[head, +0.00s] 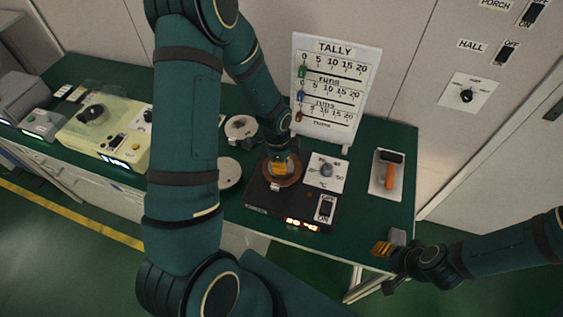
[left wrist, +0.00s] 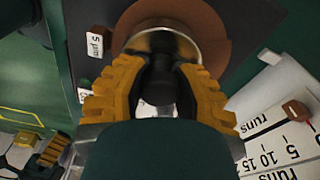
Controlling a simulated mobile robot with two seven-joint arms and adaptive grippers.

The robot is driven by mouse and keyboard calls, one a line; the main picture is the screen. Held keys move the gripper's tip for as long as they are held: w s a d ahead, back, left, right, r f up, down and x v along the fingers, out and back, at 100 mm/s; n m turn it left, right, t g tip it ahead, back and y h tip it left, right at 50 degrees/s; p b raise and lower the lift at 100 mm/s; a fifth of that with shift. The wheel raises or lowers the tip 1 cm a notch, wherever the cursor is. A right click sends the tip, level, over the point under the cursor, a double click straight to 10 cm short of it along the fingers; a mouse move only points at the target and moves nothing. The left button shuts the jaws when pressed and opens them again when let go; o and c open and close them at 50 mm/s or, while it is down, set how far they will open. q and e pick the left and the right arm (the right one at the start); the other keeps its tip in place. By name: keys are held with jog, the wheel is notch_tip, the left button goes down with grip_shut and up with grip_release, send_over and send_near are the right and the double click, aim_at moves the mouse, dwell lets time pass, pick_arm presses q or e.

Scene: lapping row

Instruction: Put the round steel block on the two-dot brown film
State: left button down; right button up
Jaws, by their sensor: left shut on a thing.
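The round steel block (left wrist: 180,45) has a dark knob (left wrist: 157,88) on top. My left gripper (head: 280,166) is shut on this knob, with a yellow ribbed finger on each side in the left wrist view (left wrist: 158,98). The block is over a round brown film (head: 292,178), which sits on a black unit and extends around the block in the left wrist view (left wrist: 222,45). I cannot tell whether the block touches the film, and I cannot make out the film's dots. My right gripper (head: 388,246) is off the table's front right edge; its opening is unclear.
The black unit (head: 262,201) has a lit display and an ON/OFF switch. Two pale discs (head: 229,174) (head: 241,127) lie left of it. A dial card (head: 326,172), a tally board (head: 336,90) and an orange-handled tool (head: 389,176) stand close by. A cream machine (head: 105,125) is farther left.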

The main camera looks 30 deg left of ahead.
jog(key=shift+f, duration=0.1)
pick_arm(q)
jog(key=c, duration=1.2)
grip_release()
jog(key=shift+f, duration=0.2)
jog(key=shift+c, duration=0.2)
pick_arm(e)
jog(key=shift+f, duration=0.1)
pick_arm(q)
jog(key=o, duration=0.4)
jog(key=shift+o, duration=0.2)
jog(key=shift+r, duration=0.1)
